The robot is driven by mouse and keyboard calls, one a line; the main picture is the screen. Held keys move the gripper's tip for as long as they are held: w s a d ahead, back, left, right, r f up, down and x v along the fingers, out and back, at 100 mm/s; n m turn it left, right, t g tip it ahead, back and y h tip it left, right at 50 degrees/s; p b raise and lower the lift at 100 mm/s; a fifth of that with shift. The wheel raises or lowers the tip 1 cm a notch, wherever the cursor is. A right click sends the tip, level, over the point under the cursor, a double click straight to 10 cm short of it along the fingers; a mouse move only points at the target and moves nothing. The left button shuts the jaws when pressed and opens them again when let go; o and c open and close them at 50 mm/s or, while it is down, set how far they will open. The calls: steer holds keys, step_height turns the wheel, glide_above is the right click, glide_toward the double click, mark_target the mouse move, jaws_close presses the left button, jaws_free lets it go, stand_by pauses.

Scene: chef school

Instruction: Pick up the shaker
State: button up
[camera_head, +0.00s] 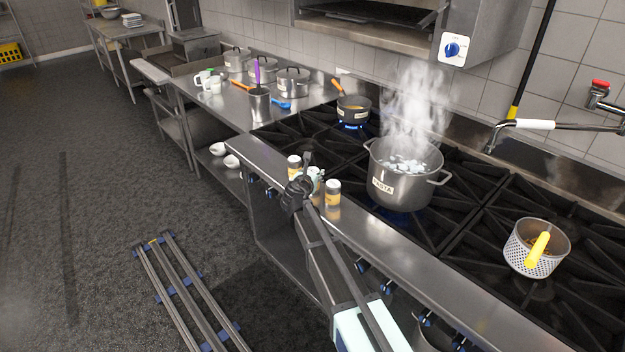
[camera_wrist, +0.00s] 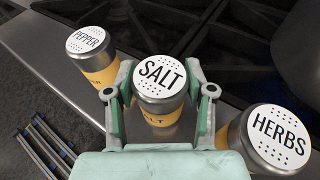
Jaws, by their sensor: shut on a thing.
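Three shakers with metal bodies, yellow bands and white perforated lids stand in a row on the steel front ledge of the stove. In the wrist view the salt shaker (camera_wrist: 160,78) is between the fingers of my gripper (camera_wrist: 160,100), which is shut on it. The pepper shaker (camera_wrist: 90,50) is to its left and the herbs shaker (camera_wrist: 272,140) to its right, close beside the fingers. In the head view my gripper (camera_head: 311,178) partly hides the salt shaker; the left shaker (camera_head: 294,167) and right shaker (camera_head: 333,194) show on either side.
A steaming pasta pot (camera_head: 403,180) stands on the burners behind the shakers. A small pan (camera_head: 353,108) is over a blue flame farther back. A perforated pot (camera_head: 527,262) with a yellow handle is at right. The ledge's front edge (camera_head: 252,165) is close to my gripper.

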steer(key=shift+r, duration=0.1)
step_height(320, 180, up, 25)
steer(key=shift+f+p, duration=0.1)
steer(key=shift+p, duration=0.5)
stand_by(0.4)
